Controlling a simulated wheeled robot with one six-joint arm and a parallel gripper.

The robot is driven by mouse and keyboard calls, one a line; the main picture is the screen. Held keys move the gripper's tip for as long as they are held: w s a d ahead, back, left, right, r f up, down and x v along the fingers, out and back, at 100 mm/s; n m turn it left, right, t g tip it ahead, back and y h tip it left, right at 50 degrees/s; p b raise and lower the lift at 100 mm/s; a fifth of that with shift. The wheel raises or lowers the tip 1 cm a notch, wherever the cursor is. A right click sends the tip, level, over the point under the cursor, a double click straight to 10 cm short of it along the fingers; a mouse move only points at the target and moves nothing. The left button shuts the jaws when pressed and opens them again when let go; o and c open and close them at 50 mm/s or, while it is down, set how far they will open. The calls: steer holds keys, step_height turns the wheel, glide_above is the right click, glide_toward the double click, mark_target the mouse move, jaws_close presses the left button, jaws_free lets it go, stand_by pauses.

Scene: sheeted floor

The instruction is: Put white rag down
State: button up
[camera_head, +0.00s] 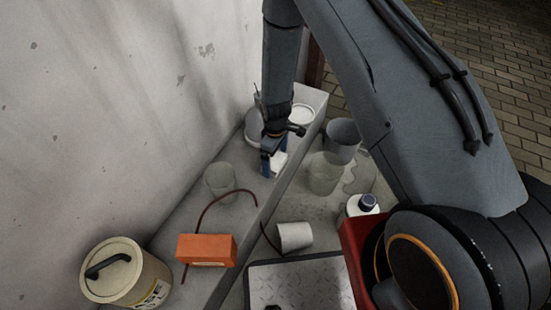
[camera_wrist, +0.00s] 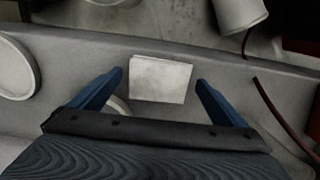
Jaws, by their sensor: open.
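The white rag (camera_wrist: 160,79) is a small, folded, roughly square piece on the grey ledge in the wrist view. It also shows as a small white patch in the head view (camera_head: 278,161), partly hidden by my gripper. My gripper (camera_wrist: 160,84) is open, with its blue fingers apart on either side of the rag in the picture. Clear gaps show between the rag and both fingers. In the head view my gripper (camera_head: 270,165) points down over the ledge beside the rag.
The long grey ledge (camera_head: 240,210) runs along the wall. On it are an orange box (camera_head: 206,250), a clear cup (camera_head: 220,180), a dark red hose (camera_head: 210,203) and a lidded bucket (camera_head: 125,275). Below lie a tipped white cup (camera_head: 294,237), a bottle (camera_head: 362,206) and a grey bucket (camera_head: 342,139).

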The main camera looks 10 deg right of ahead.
step_height(320, 180, up, 12)
steer(key=p, duration=0.3)
step_height(320, 180, up, 10)
steer(key=m, duration=0.1)
glide_above(275, 161)
steer(key=s+a, duration=0.2)
steer(key=s+a+r+m, duration=0.15)
steer(key=s+r, duration=0.35)
steer(key=r, duration=0.5)
steer(key=s+d+r+m, duration=0.1)
steer(key=s+r+m, duration=0.1)
steer(key=s+r, duration=0.5)
steer(key=s+d+r+m, duration=0.1)
steer(key=s+r+m, duration=0.1)
steer(key=s+r, duration=0.4)
steer(key=s, duration=0.5)
steer(key=shift+s+r+y, duration=0.3)
steer(key=shift+s+r, duration=0.1)
